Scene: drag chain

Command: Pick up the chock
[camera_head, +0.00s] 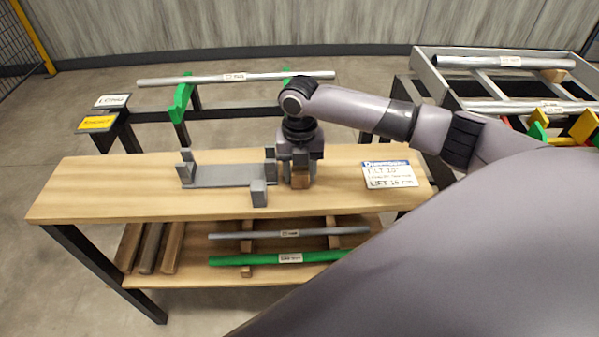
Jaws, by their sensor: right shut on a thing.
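My right gripper (299,172) points down at the bench top, just right of the grey cradle. It is shut on a small brown wooden block, the chock (300,182), whose lower part shows between the fingers. I cannot tell whether the chock touches the bench. The grey cradle (222,176) has a flat plate with upright posts at its corners and lies empty on the bench. My left gripper is not in view.
The wooden workbench (100,192) has free room at its left. A white instruction card (390,174) lies at its right. Grey and green rods rest on the shelf below. Behind, a silver bar (190,80) lies on green supports; a rack (480,88) stands back right.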

